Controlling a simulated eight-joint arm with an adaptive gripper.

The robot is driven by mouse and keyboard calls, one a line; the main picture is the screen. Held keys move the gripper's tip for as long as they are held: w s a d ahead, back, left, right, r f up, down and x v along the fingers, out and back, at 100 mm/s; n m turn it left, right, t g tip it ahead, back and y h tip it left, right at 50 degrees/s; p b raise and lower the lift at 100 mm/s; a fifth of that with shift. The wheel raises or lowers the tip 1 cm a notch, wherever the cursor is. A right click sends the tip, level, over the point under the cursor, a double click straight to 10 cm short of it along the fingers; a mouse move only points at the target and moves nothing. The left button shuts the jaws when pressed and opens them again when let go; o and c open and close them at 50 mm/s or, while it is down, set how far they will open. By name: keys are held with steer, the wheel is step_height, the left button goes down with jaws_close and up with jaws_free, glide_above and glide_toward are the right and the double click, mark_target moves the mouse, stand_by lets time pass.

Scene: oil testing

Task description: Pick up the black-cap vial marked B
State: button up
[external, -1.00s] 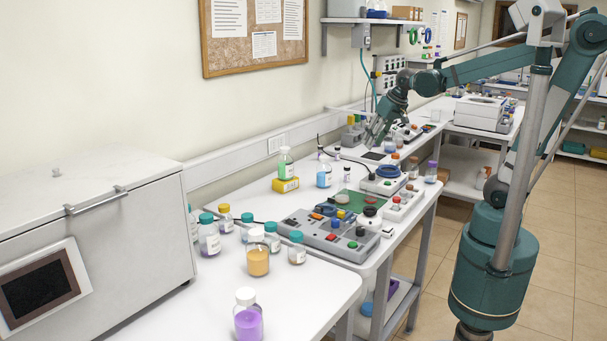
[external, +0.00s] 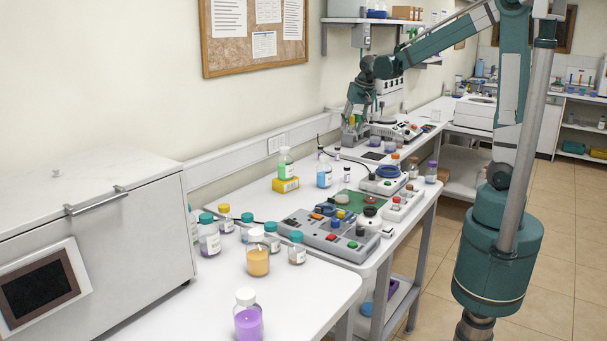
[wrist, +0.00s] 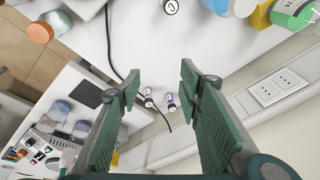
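Two small dark-capped vials stand on the white bench in the wrist view, one on the left (wrist: 148,97) and one on the right (wrist: 171,101), between my gripper's fingers. Their letters are too small to read, so I cannot tell which is B. A round-topped item (wrist: 170,7) with a dark mark is at the top edge. In the external view, small dark-capped vials (external: 337,153) stand near the wall, with another in front (external: 336,172). My gripper (wrist: 160,88) is open and empty, pointing down above the bench; externally it is near the wall (external: 352,125).
A dark cable (wrist: 110,45) runs past the left finger. A wall socket (wrist: 275,87) is at right. Control boxes (external: 330,230) fill the bench front.

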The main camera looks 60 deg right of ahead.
steer(key=w+d+f+m+g+p, duration=0.25)
steer(key=w+d+f+p, duration=0.2)
steer(key=w+d, duration=0.4)
steer(key=m+p, duration=0.3)
steer(key=p, duration=0.2)
glide_above(337, 161)
steer(key=shift+y, duration=0.3)
steer(key=f, duration=0.6)
steer(key=shift+w+d+f, duration=0.25)
steer(key=shift+d+f, duration=0.05)
steer(key=shift+f, duration=0.1)
steer(key=shift+w+d+f+m+g, duration=0.15)
steer(key=shift+d+f+m+g, duration=0.1)
steer(key=shift+f, duration=0.15)
steer(key=shift+f, duration=0.1)
steer(key=shift+f, duration=1.2)
steer(key=shift+f+p, duration=0.15)
steer(key=shift+p, duration=0.15)
steer(key=shift+f+p, duration=0.35)
steer(key=shift+f, duration=2.1)
